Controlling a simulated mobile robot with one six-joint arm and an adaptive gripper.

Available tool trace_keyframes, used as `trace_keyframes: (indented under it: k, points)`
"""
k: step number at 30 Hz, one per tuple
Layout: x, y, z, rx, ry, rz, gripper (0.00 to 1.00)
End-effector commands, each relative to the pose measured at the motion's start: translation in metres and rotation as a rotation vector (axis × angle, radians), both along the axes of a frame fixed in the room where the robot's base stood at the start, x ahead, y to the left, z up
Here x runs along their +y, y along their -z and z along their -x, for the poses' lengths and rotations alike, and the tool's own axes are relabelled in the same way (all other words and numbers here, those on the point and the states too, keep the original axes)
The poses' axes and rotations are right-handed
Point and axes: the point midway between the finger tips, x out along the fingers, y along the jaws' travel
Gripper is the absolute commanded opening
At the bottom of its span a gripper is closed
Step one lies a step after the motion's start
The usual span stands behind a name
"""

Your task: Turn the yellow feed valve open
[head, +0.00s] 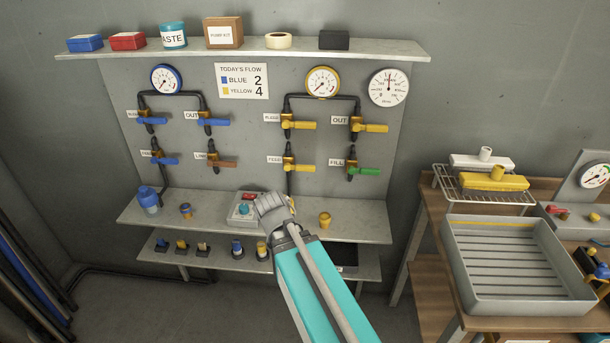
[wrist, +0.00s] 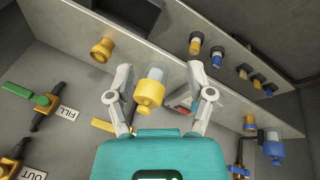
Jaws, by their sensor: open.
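On the pipe board, the lower left yellow-handled valve (head: 305,168) has its handle pointing right, across its vertical pipe. Its label (head: 275,160) seems to read FEED but is small. In the wrist view a yellow handle (wrist: 105,125), probably the same one, is partly hidden behind my gripper. My gripper (head: 268,203) is in front of the board's lower shelf, below this valve and apart from it.
The green-handled FILL valve (head: 364,170) and yellow OUT valve (head: 368,127) are to the right. A grey tray (head: 462,265) stands on the right bench.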

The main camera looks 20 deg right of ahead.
Motion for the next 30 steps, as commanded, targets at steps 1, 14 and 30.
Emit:
trace_keyframes:
  k: [1,14,30]
  points:
    - [-0.014,0.012,-0.01,-0.04,-0.005,0.058,0.69]
    - [-0.105,0.004,-0.086,-0.357,-0.195,0.611,0.69]
    - [-0.121,-0.009,-0.15,-0.515,-0.658,1.162,0.69]
